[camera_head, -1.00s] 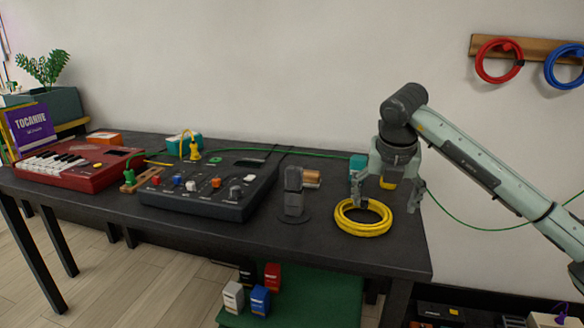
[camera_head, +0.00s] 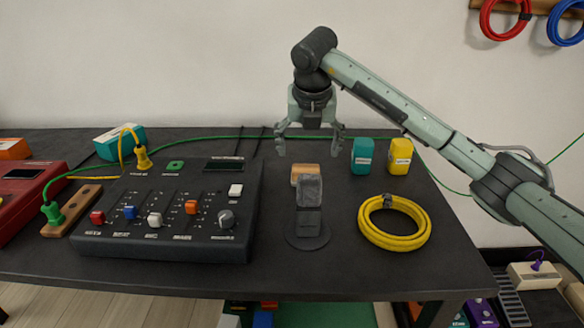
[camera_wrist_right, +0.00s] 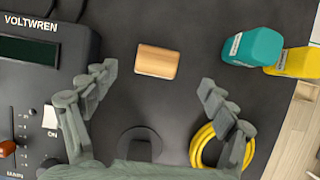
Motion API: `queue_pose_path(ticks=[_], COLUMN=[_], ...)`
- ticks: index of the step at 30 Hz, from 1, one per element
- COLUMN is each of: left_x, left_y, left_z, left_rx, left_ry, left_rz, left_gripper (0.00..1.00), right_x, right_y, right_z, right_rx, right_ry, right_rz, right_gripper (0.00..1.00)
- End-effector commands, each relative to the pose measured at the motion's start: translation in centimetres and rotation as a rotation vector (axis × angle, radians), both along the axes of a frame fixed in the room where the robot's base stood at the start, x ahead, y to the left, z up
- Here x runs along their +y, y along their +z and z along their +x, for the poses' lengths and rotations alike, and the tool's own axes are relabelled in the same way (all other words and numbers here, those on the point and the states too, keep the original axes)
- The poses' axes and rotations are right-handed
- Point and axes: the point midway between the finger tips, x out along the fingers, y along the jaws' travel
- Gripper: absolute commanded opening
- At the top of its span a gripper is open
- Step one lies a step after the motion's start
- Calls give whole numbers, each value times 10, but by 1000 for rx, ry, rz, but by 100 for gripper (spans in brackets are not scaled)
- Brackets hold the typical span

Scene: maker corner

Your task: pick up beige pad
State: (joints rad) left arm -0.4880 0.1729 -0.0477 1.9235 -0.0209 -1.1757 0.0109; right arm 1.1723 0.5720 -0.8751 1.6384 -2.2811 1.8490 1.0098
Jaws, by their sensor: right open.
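The beige pad (camera_head: 302,170) is a small tan block on the black table, just behind a grey object on a round stand, which may hide a little of its lower edge. In the right wrist view the whole pad (camera_wrist_right: 156,61) shows, lying clear of the things around it. My right gripper (camera_head: 309,147) is open and empty above the pad. In the right wrist view its fingertips (camera_wrist_right: 158,78) are spread to either side of the pad, not touching it. My left gripper is not in view.
The grey object on its stand (camera_head: 309,212) is in front of the pad. A dark mixer (camera_head: 180,252) lies left. A teal block (camera_head: 362,155), a yellow block (camera_head: 399,156) and a yellow cable coil (camera_head: 394,241) are right. A green cable (camera_head: 235,137) runs behind.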

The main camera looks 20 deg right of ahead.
Motion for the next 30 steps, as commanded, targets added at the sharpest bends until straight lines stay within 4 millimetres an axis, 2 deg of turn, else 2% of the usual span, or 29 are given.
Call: queue_pose_path(ticks=[8,16,20,26,30], left_x=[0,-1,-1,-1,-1], left_y=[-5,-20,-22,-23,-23], left_z=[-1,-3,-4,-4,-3], left_rx=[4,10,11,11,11], left_ry=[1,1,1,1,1], left_rz=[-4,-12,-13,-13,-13], left_gripper=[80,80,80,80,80], right_x=[-2,-3,-4,-4,-4], right_y=[-28,-64,-71,-71,-71], right_z=[10,24,27,27,27], right_rx=[4,3,0,0,0], right_ry=[-1,-2,-1,-1,-1], right_rz=[-1,-1,0,0,0], right_gripper=[84,84,84,84,67])
